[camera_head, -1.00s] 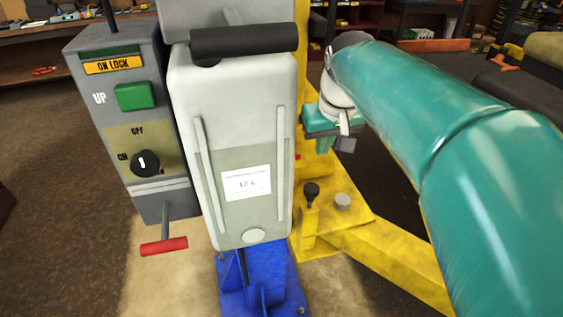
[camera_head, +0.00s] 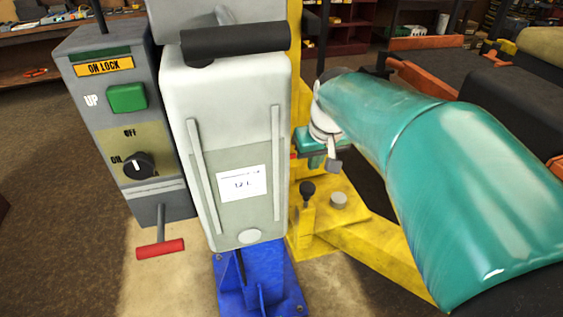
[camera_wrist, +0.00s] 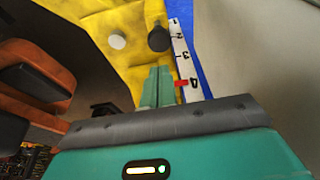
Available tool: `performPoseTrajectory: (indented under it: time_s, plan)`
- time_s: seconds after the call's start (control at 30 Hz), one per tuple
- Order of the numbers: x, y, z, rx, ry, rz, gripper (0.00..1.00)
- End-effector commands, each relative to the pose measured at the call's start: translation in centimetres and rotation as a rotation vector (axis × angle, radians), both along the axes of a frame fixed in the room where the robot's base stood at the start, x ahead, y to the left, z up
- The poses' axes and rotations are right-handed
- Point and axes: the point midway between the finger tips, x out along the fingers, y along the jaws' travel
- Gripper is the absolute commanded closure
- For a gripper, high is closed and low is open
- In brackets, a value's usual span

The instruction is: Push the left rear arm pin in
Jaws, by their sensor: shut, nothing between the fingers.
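A black-knobbed pin (camera_head: 307,192) stands upright on the yellow lift arm bracket (camera_head: 325,222), right of the blue base. In the wrist view the black knob (camera_wrist: 159,39) lies just beyond my fingertips. A grey round cap (camera_head: 339,200) sits beside it on the yellow metal, and also shows in the wrist view (camera_wrist: 117,41). My gripper (camera_head: 326,162) hangs above and slightly right of the knob, apart from it in the head view. Its teal fingers (camera_wrist: 158,72) are together and empty. How far the pin is in cannot be told.
A tall grey cover (camera_head: 232,150) and a control box (camera_head: 122,120) with a red T-handle (camera_head: 160,249) stand left of the gripper. A numbered scale strip (camera_wrist: 182,50) with a red pointer is close to the fingers. Dark mower parts lie at right.

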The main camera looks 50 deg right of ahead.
Motion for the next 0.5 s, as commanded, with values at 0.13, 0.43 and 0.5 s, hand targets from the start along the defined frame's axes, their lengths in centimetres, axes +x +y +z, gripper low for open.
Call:
performPoseTrajectory:
  time_s: [0.13, 0.43, 0.5]
  plan:
    - [0.9, -0.4, -3.0, 0.002, 0.006, 0.001, 1.0]
    - [1.1, -0.5, -6.7, 0.001, 0.003, 0.001, 1.0]
    - [1.1, -0.5, -6.9, 0.001, 0.002, 0.001, 1.0]
